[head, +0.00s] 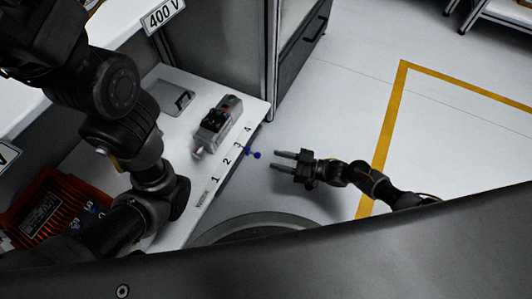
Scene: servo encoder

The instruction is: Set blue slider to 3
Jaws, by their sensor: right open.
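The blue slider (257,155) is a small blue knob on a short stem at the right edge of the white worktop (180,82). The worktop carries the printed numbers 1, 2, 3 and 4 along that edge. The stem meets the edge about beside the 3 (237,145). My right gripper (276,161) is open and empty, just right of the knob, its two fingers pointing left at it with a small gap between. My left arm crosses the left of the view; its gripper cannot be made out.
A grey device with a red part (218,122) stands on the worktop left of the numbers. A grey plate (174,98) lies behind it. A red box (45,215) is at lower left. A grey cabinet (295,50) stands behind. The floor to the right is clear, with a yellow line (391,120).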

